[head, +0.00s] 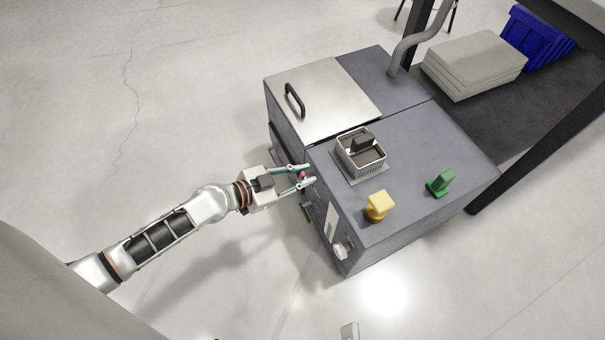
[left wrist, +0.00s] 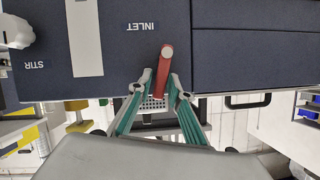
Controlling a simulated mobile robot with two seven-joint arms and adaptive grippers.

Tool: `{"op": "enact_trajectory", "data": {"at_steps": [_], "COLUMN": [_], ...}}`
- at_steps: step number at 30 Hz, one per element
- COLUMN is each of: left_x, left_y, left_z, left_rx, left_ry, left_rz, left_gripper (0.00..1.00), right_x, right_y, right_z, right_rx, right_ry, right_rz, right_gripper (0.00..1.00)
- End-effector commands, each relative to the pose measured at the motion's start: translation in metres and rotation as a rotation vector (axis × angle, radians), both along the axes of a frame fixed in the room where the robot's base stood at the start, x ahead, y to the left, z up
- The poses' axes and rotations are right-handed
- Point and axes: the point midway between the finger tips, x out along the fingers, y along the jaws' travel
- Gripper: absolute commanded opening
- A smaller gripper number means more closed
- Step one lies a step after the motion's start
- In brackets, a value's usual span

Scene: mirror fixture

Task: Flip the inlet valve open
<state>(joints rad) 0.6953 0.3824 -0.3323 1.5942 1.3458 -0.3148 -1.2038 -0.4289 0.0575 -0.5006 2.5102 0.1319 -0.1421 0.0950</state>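The inlet valve is a red lever (left wrist: 164,72) on the dark blue-grey front panel, next to an upside-down INLET label (left wrist: 142,27) in the left wrist view. In the head view a small bit of red (head: 302,175) shows at the cabinet's front side, between my fingertips. My left gripper (head: 307,175) is open. In the left wrist view its fingertips (left wrist: 163,84) stand on either side of the lever's free end. Whether either finger touches the lever I cannot tell. My right gripper is not clearly seen.
The grey cabinet (head: 408,165) has a metal lid (head: 325,98) with a black handle. On its top stand a wire basket (head: 360,155), a yellow piece (head: 377,206) and a green piece (head: 441,183). A white knob (head: 342,250) sits on the front near STIR. Floor left is clear.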

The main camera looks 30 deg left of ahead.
Motion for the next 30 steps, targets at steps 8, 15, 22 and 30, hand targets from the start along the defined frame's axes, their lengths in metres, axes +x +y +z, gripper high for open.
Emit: {"op": "enact_trajectory", "data": {"at_steps": [8, 15, 22, 30], "left_x": [0.0, 0.002, 0.007, 0.008], "left_y": [0.001, 0.006, 0.009, 0.01], "left_z": [-0.001, -0.004, 0.001, 0.002], "left_rx": [-0.003, -0.092, -0.19, -0.207], "left_ry": [0.004, 0.079, 0.149, 0.161], "left_rz": [0.0, -0.004, -0.001, 0.002], "left_gripper": [0.0, 0.0, 0.0, 0.0], "right_x": [-0.001, -0.007, -0.001, -0.002], "right_y": [0.0, 0.007, 0.013, 0.01], "right_z": [-0.001, -0.009, 0.003, 0.0], "right_rx": [0.001, 0.1, 0.156, 0.141], "right_ry": [0.004, 0.046, 0.037, 0.036], "right_rz": [0.0, -0.043, -0.073, -0.068], "right_gripper": [0.7, 0.7, 0.7, 0.7]}}
